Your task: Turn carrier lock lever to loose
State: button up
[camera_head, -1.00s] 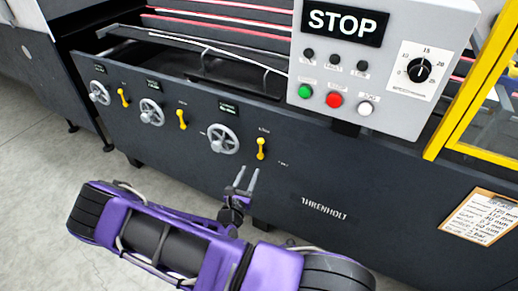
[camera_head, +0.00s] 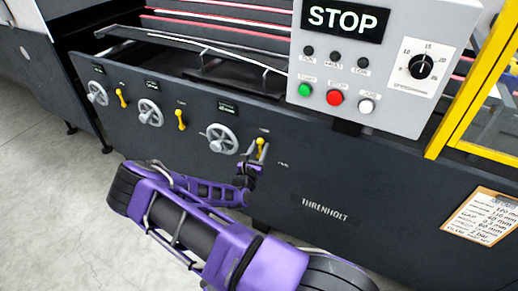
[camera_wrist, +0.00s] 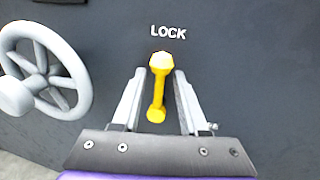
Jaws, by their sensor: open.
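A yellow lock lever (camera_head: 260,146) stands on the dark machine panel, right of the rightmost handwheel. In the wrist view the lever (camera_wrist: 157,90) points upward, its knob just below the white word LOCK (camera_wrist: 168,32). My gripper (camera_head: 256,158) is at this lever, and in the wrist view my gripper (camera_wrist: 160,76) is open with one finger on each side of it. A gap shows between the lever and each finger. Any LOOSE marking is not readable.
The rightmost grey handwheel (camera_head: 222,138) is close left of my gripper; it also shows in the wrist view (camera_wrist: 42,72). Two more yellow levers (camera_head: 181,119) (camera_head: 121,98) are farther left. The control box (camera_head: 380,70) juts out above right. The panel right of the lever is clear.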

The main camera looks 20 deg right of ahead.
grip_shut()
dwell(1.3)
